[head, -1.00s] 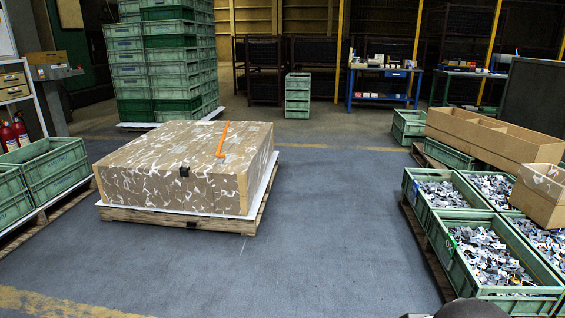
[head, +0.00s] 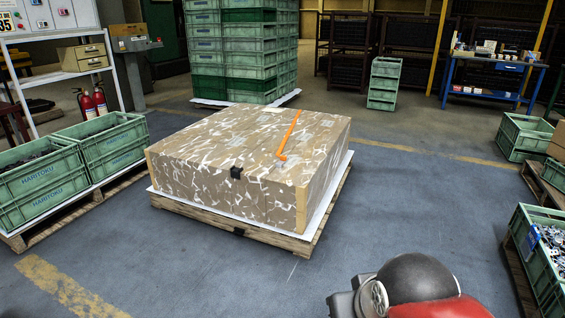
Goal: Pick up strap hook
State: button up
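The orange strap hook (head: 290,136) lies on top of a large brown box (head: 225,205) with white scuffs and tape marks. It is a long thin bar with a short bent end toward the front of the box top. A small black piece (head: 236,172) sits at the box's front upper edge. A rounded black, grey and red part of my arm shows at the bottom right. My gripper is not visible in the head view, and nothing touches the hook.
The box stands on a wooden pallet (head: 301,244) with a white sheet. Green crates (head: 113,147) stand at left, and a tall green crate stack (head: 243,45) behind. Crates of metal parts (head: 540,262) are at right. The grey floor (head: 420,215) between is clear.

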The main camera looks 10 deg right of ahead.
aim_at(284, 158)
jog(key=i+j, duration=0.2)
jog(key=i, duration=1.15)
jog(key=i+j+u, duration=0.15)
jog(key=i, duration=1.25)
